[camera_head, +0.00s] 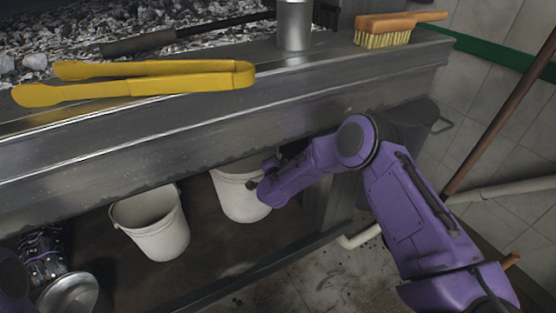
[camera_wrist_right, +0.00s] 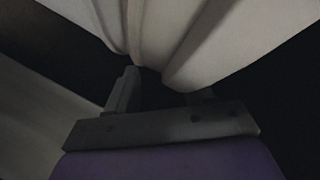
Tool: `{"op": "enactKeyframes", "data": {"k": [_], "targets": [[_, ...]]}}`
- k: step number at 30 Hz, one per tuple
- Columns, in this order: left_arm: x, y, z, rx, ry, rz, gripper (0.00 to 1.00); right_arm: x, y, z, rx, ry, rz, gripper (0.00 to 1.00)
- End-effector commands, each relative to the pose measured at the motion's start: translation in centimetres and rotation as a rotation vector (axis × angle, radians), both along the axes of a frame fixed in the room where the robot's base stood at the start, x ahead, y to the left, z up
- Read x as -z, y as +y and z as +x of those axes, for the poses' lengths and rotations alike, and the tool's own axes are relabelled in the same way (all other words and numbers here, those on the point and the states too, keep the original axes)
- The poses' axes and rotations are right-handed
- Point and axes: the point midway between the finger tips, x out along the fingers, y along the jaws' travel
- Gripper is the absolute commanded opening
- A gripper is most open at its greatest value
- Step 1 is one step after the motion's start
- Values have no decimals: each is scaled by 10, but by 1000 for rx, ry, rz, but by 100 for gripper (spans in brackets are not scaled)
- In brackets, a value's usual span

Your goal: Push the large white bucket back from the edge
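Two white buckets stand on the lower shelf under the grill counter in the head view. The right one (camera_head: 240,195) is partly under the counter and partly covered by my right arm. Which is larger is hard to tell. My right gripper (camera_wrist_right: 165,88) is at the right bucket's side, mostly hidden in the head view. In the right wrist view its fingers are apart, with a white bucket surface (camera_wrist_right: 240,40) close in front, overlapping one finger. Contact cannot be told.
The steel counter (camera_head: 200,130) overhangs the shelf, with yellow tongs (camera_head: 150,80), a brush (camera_head: 385,32) and a metal cup (camera_head: 295,25) on top. A metal pot (camera_head: 70,297) is at lower left. A dark bin (camera_head: 408,122) stands right of the counter.

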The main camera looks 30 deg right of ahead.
Motion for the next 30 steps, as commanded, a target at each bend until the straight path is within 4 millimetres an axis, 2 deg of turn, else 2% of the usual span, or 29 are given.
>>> {"op": "enactKeyframes", "data": {"k": [5,12,18,22,30], "targets": [[-5,0,0,0,0,0,0,-4,5,-7,-1,0,0,52],[-25,1,1,1,-1,1,0,-19,30,-48,-5,2,-1,52],[-33,1,1,2,-1,2,0,-24,47,-78,-3,1,-1,52],[-35,1,1,1,-1,1,0,-25,52,-87,0,0,-1,52],[-35,1,1,1,-1,1,0,-25,52,-89,1,0,0,52]]}}
